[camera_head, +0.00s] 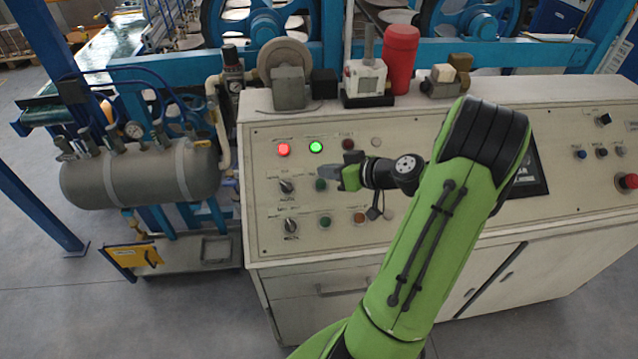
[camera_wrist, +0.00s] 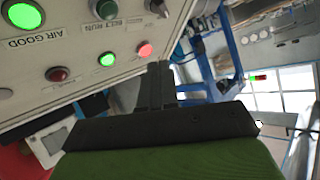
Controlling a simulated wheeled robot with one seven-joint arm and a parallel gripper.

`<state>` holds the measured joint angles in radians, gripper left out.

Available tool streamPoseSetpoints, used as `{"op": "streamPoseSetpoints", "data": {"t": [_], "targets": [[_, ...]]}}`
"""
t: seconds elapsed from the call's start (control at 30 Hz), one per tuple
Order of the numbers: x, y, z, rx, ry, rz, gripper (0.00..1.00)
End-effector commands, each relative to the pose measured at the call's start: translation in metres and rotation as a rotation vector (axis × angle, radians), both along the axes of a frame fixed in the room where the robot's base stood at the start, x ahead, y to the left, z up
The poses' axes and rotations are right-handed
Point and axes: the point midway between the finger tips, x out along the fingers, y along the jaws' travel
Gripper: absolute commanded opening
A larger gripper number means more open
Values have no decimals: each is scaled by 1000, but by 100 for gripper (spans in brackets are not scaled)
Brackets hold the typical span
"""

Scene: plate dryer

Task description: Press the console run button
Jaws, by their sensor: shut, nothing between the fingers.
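The console panel (camera_head: 262,208) carries a dark green button (camera_head: 321,184) just below my gripper's tip in the head view. In the wrist view, a dark green button (camera_wrist: 105,9) sits above a label that seems to end in RUN. My gripper (camera_head: 324,172) is shut and empty, in front of the panel, pointing left. In the wrist view, its closed fingers (camera_wrist: 159,66) lie to the right of the lit red lamp and below the panel edge. I cannot tell whether the fingertips touch the panel. My wrist hides part of the panel in the head view.
A red lamp (camera_head: 284,149) and a green lamp (camera_head: 316,147) are lit. A lit AIR GOOD light (camera_wrist: 22,15) shows in the wrist view. Knobs (camera_head: 287,186) sit left of the green button. A red cylinder (camera_head: 401,58) stands on the console top. A tank (camera_head: 140,175) is at left.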

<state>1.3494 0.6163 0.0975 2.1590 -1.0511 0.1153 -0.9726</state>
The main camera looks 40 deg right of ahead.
Motion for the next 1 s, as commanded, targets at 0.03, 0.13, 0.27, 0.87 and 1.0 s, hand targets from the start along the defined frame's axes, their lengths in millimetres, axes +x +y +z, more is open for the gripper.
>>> {"op": "streamPoseSetpoints", "data": {"t": [0.03, 0.13, 0.27, 0.87, 1.0], "targets": [[2, -1, -6, 2, 1, 1, 0], [7, -4, -18, 2, 1, 2, 0], [16, -10, -36, 3, 1, 1, 0], [36, -24, -74, 0, 1, 1, 0], [36, -24, -74, 0, 1, 1, 0]]}}
